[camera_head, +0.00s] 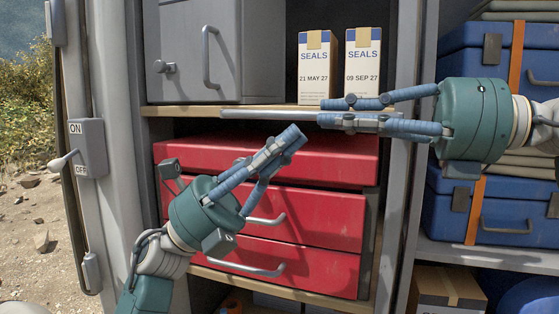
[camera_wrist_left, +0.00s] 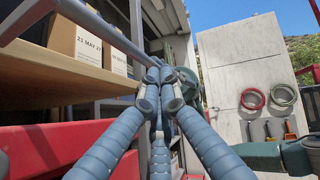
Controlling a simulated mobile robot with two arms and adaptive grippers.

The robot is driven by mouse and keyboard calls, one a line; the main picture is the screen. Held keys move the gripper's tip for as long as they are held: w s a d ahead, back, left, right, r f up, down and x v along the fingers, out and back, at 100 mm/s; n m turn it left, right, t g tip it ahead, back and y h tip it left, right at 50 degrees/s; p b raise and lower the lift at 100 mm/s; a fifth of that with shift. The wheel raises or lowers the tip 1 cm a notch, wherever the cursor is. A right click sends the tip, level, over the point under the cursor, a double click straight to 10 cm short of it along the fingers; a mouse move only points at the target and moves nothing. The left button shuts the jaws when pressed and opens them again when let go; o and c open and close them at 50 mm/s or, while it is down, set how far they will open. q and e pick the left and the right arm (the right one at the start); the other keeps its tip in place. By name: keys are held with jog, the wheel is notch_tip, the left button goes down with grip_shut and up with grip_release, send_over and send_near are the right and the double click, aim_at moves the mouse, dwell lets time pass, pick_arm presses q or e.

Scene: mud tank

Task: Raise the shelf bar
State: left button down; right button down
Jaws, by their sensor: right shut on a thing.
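The shelf bar (camera_head: 262,114) is a thin grey rod lying level along the front edge of the wooden shelf in the head view. It also crosses the upper left of the left wrist view (camera_wrist_left: 98,33). My right gripper (camera_head: 326,112) is shut on the bar's right part, and its fingers hide that part. My left gripper (camera_head: 298,133) is below the bar, in front of the red drawers, with its fingers angled up to the right. Its fingertips meet in the left wrist view (camera_wrist_left: 157,76), with nothing visible between them.
Two SEALS boxes (camera_head: 314,75) (camera_head: 363,75) stand on the wooden shelf (camera_head: 180,110) beside a grey cabinet (camera_head: 190,50). Red drawers (camera_head: 320,215) fill the space below. Blue cases (camera_head: 510,210) are stacked at the right. An ON/OFF switch (camera_head: 87,148) is on the left post.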

pick_arm(q)
jog(key=shift+a+r, duration=0.1)
jog(key=shift+r, duration=0.6)
pick_arm(e)
jog(key=c, duration=1.8)
grip_release()
jog(key=shift+f, duration=0.1)
jog(key=shift+c, duration=0.2)
pick_arm(q)
jog(key=shift+w+d, duration=0.1)
jog(key=shift+d, duration=0.15)
pick_arm(e)
jog(key=shift+d, duration=0.2)
pick_arm(q)
jog(key=shift+a, duration=0.1)
